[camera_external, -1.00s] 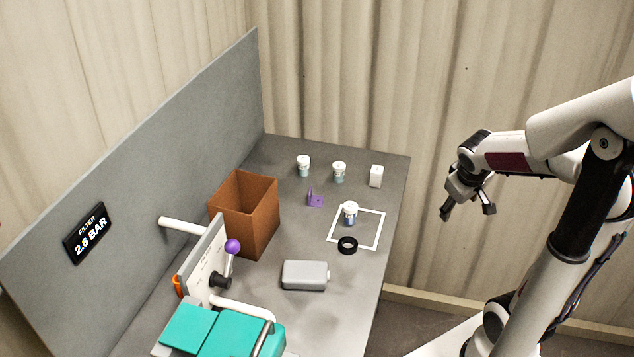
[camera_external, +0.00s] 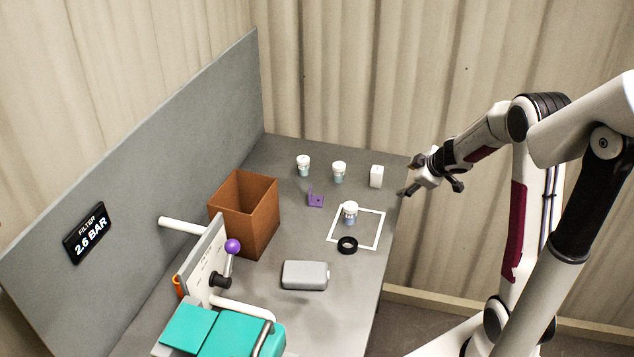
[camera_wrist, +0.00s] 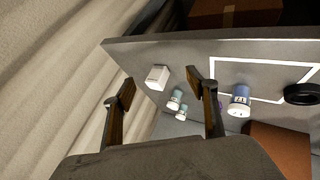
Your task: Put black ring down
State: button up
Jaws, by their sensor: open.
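The black ring (camera_external: 347,246) lies flat on the grey table, at the front edge of the white square outline (camera_external: 379,231) and partly over its line. In the wrist view the black ring (camera_wrist: 303,94) is at the right edge. A white-capped jar (camera_external: 350,213) stands inside the outline near its left side. My gripper (camera_external: 430,191) is open and empty, off the table's right edge and above it, to the upper right of the ring. In the wrist view its two fingers (camera_wrist: 160,95) are spread, with nothing between them.
Two more jars (camera_external: 303,165) (camera_external: 339,171) and a white block (camera_external: 376,176) stand at the back. A purple bracket (camera_external: 315,199), a brown box (camera_external: 254,226) and a grey case (camera_external: 304,275) are left of the ring. Teal-lidded equipment (camera_external: 205,330) occupies the front.

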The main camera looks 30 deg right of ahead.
aim_at(346, 239)
jog(key=a+f+y, duration=0.1)
jog(key=a+f+n+y, duration=0.1)
jog(key=a, duration=0.1)
jog(key=w+a+f+n+y, duration=0.1)
jog(key=a, duration=0.1)
jog(key=shift+g, duration=0.3)
jog(key=a, duration=0.1)
jog(key=a+n+y, duration=0.1)
jog(key=s+a+f+y, duration=0.1)
jog(key=shift+a+n+g, duration=0.25)
jog(key=shift+n+g, duration=0.15)
jog(key=shift+n+g+y, duration=0.7)
jog(key=shift+y, duration=0.2)
jog(key=a, duration=0.1)
jog(key=s+a, duration=0.2)
jog(key=shift+a+f, duration=0.15)
jog(key=shift+a, duration=0.15)
jog(key=s+a+g+y, duration=0.1)
jog(key=s, duration=0.1)
jog(key=s+a+r+g, duration=0.1)
jog(key=s+a, duration=0.1)
jog(key=s+a+n+y, duration=0.1)
jog(key=shift+s+a+r+g+y, duration=0.3)
jog(key=shift+s+a+g, duration=0.1)
jog(key=shift+a+r, duration=0.1)
jog(key=shift+a, duration=0.05)
jog(key=shift+x, duration=1.3)
